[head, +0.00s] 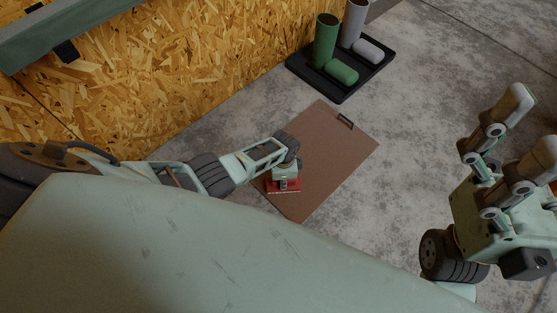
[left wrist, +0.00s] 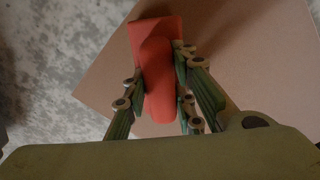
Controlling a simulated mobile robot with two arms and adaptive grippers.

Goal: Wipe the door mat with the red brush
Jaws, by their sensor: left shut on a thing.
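The red brush (head: 283,186) is at the near left edge of the brown door mat (head: 325,155). In the left wrist view the brush (left wrist: 158,40) lies over the mat's edge, with the mat (left wrist: 255,65) stretching to the right. My left gripper (head: 286,163) is shut on the brush's handle, with a finger on each side of it in the left wrist view (left wrist: 160,85). I cannot tell whether the bristles touch the mat. My right gripper (head: 528,125) is open and empty at the right, away from the mat.
A black tray (head: 345,88) with green and grey cylinders stands beyond the mat. A small dark clip-like piece (head: 345,121) is at the mat's far edge. A chipboard wall (head: 200,60) rises at the left. The concrete floor (head: 430,90) right of the mat is clear.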

